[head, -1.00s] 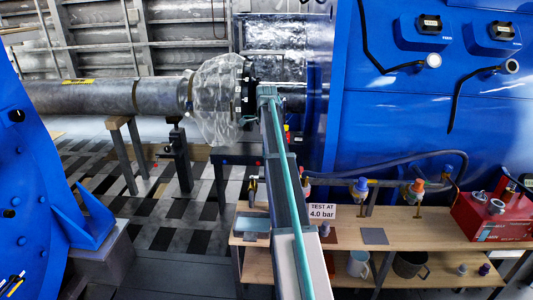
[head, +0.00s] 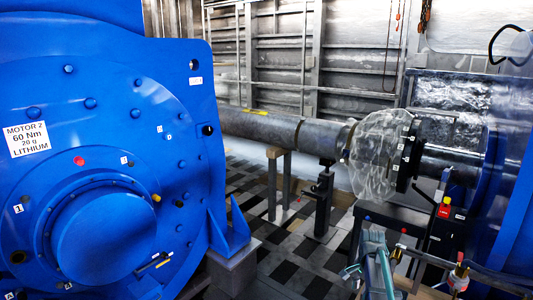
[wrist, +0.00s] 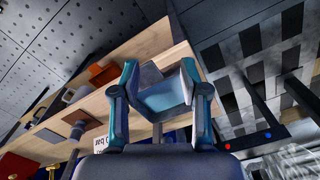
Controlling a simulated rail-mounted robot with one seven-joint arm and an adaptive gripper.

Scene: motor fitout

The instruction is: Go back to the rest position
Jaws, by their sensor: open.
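My gripper (wrist: 159,68) shows in the wrist view with its two teal fingers spread apart and nothing held between them. A blue-grey tray (wrist: 162,95) shows beyond the fingers, at the end of a wooden bench (wrist: 150,45); it appears apart from them. In the head view, teal and grey parts of my arm show at the bottom, right of centre, in front of the dark tiled floor. The fingertips cannot be made out clearly there.
A large blue motor (head: 110,220) fills the left of the head view. A grey shaft (head: 290,130) runs to a black flange (head: 408,155) with a clear guard (head: 375,150). A dark stand (head: 318,200) supports it. Small brown and orange items lie on the bench in the wrist view.

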